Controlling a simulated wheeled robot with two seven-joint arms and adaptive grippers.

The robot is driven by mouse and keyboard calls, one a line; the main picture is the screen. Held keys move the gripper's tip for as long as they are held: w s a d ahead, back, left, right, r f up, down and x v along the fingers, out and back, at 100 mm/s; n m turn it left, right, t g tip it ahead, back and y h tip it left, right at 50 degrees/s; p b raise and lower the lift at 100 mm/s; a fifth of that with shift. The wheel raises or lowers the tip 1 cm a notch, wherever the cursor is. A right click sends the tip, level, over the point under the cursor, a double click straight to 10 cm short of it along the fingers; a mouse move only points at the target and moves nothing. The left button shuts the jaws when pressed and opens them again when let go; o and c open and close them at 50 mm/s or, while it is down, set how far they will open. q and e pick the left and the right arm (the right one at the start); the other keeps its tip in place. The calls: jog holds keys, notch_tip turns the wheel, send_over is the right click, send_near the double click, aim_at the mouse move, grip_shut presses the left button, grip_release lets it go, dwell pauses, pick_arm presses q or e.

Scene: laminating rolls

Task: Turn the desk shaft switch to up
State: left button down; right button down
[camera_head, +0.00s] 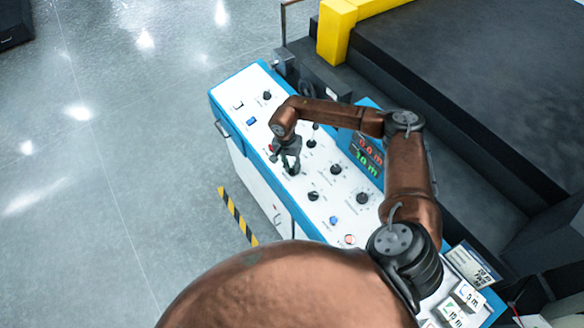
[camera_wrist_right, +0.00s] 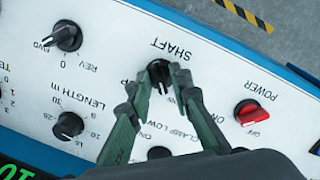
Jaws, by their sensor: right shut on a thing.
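The shaft switch (camera_wrist_right: 158,69) is a black knob on the white control desk (camera_head: 321,212), below the upside-down "SHAFT" label in the right wrist view. My right gripper (camera_wrist_right: 160,88) has its two fingers around this knob and is shut on it. In the head view the right gripper (camera_head: 291,166) reaches down to the desk's left part. The fingers cover part of the knob and its position labels, so I cannot tell its exact setting. My left gripper is not in view.
A red power switch (camera_wrist_right: 251,112) sits close to the right of the gripper in the wrist view. A FWD/REV knob (camera_wrist_right: 63,36) and a length knob (camera_wrist_right: 68,125) are to the left. A digital display (camera_head: 367,154) stands behind the controls. Open floor (camera_head: 90,170) lies left of the desk.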

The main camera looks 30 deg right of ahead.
jog(key=m+b, duration=0.2)
jog(key=m, duration=0.1)
jog(key=shift+f, duration=0.1)
jog(key=m+t+b, duration=0.1)
jog(key=m+b, duration=0.1)
jog(key=m, duration=0.2)
jog(key=shift+s+m, duration=0.15)
jog(key=shift+m, duration=0.25)
jog(key=m+b, duration=0.2)
jog(key=m, duration=0.2)
jog(key=shift+s, duration=0.1)
jog(key=shift+s+a+m+t+b, duration=0.1)
jog(key=shift+m+t+b, duration=0.55)
jog(key=shift+m, duration=1.55)
jog(key=shift+g, duration=0.25)
jog(key=c, duration=2.1)
grip_release()
